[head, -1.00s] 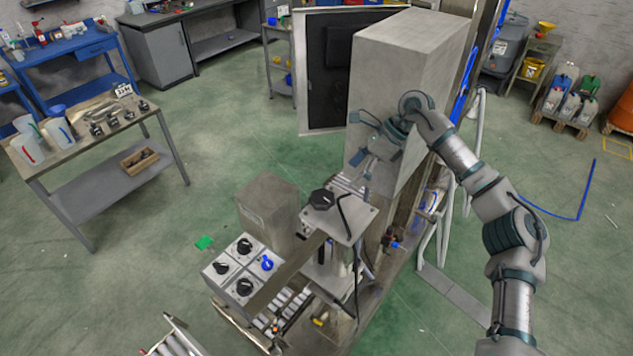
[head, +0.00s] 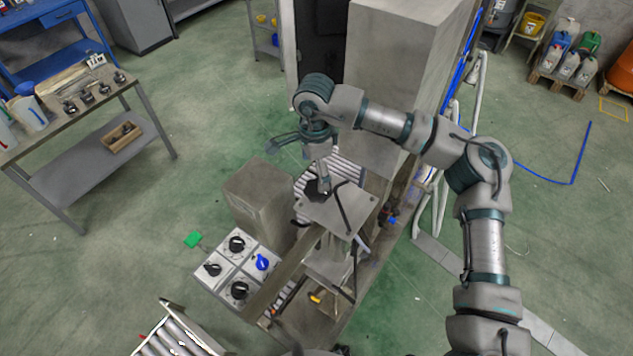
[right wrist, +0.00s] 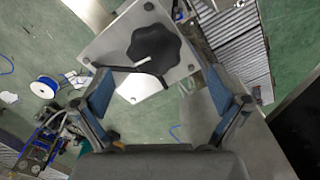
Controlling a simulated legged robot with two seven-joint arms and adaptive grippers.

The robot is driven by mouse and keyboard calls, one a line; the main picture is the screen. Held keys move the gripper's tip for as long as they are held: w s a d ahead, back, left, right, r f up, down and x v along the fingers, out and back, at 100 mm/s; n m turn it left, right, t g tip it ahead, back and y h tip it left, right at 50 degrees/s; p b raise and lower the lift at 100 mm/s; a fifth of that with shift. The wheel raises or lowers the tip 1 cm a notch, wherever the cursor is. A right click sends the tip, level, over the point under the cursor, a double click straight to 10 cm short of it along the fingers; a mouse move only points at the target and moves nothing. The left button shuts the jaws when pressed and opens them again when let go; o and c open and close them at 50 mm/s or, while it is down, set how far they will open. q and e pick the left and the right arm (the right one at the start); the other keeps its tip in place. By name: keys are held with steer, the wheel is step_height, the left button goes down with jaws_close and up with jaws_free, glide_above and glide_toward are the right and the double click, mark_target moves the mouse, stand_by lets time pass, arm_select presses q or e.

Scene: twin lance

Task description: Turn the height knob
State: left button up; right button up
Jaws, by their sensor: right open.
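The height knob (head: 315,189) is black and lobed, on top of a grey metal plate (head: 345,209) on the machine. In the head view my right gripper partly covers it. In the right wrist view the knob (right wrist: 158,48) shows whole, with a white mark and a thin black bar beside it. My right gripper (head: 299,167) is above the knob, pointing down. Its two blue-padded fingers (right wrist: 160,88) are spread wide, with the knob ahead of the gap between them and nothing held. Whether they touch the knob cannot be told; they look apart from it. My left gripper is not in view.
A grey box (head: 262,196) stands left of the plate. A panel with black knobs and one blue knob (head: 262,262) is below it. A tall grey cabinet (head: 400,60) rises behind. A roller conveyor (head: 340,163) lies behind the plate.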

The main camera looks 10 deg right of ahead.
mark_target(316, 188)
steer(key=f, duration=0.3)
steer(key=s+a+f+p, duration=0.1)
steer(key=shift+f, duration=0.4)
steer(key=shift+w+d+f, duration=0.15)
steer(key=shift+d+f, duration=0.25)
steer(key=shift+d, duration=0.3)
steer(key=c, duration=0.6)
steer(key=shift+a, duration=0.2)
steer(key=c, duration=0.6)
steer(key=shift+o, duration=0.2)
steer(key=shift+f+m+b, duration=0.25)
steer(key=shift+m+b, duration=0.35)
steer(key=shift+b, duration=0.6)
steer(key=shift+m, duration=0.3)
steer(key=shift+r, duration=0.25)
